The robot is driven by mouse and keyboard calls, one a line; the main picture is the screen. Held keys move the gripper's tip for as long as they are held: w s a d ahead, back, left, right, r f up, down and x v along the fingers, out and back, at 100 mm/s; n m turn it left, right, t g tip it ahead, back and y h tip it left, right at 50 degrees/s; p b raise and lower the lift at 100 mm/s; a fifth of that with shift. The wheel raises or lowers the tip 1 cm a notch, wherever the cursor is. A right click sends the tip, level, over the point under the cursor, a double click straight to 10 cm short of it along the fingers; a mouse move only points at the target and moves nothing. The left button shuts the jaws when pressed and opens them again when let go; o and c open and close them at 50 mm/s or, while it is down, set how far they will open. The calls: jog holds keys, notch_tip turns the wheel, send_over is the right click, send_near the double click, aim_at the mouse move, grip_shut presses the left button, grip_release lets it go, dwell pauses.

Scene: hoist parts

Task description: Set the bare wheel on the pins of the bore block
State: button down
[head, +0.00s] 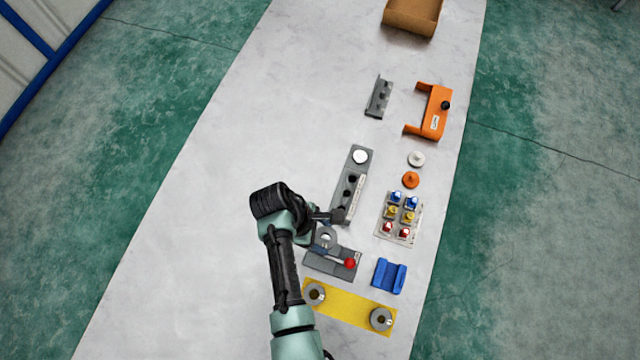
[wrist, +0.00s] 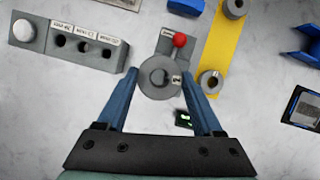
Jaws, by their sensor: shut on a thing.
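My gripper (head: 325,234) is shut on a grey wheel with a centre hole (wrist: 153,86). In the wrist view the wheel sits between the two blue fingertips, with a small pale label on its right side. The wheel is over or beside a grey block with a red ball knob (head: 322,264); the height between them is hard to tell. A long grey block with dark round openings (head: 339,203), probably the bore block, lies just beyond my gripper. It has a white round disc at one end and pale labels along one side. I cannot make out pins clearly.
A yellow strip (head: 349,306) bears two grey wheels. A blue cradle (head: 388,276) and a tray of coloured parts (head: 383,229) lie to the right. An orange bracket (head: 433,118), small grey part (head: 379,97) and brown box (head: 412,18) stand further off. The left of the table is clear.

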jog(key=shift+s+a+f+n, duration=0.1)
jog(key=shift+s+a+n, duration=0.05)
jog(key=shift+s, duration=0.4)
jog(key=shift+s+a+f+n, duration=0.1)
jog(key=shift+s+n, duration=0.05)
jog(key=shift+s, duration=0.35)
jog(key=shift+f, duration=0.15)
notch_tip(320, 180, down, 5)
jog(key=b, duration=0.5)
jog(key=shift+f, duration=0.1)
jog(key=shift+f+b, duration=0.75)
jog(key=shift+f, duration=0.1)
jog(key=shift+f+b, duration=0.55)
jog(key=shift+f, duration=0.9)
dwell(1.1)
grip_release()
jog(key=shift+r, duration=0.1)
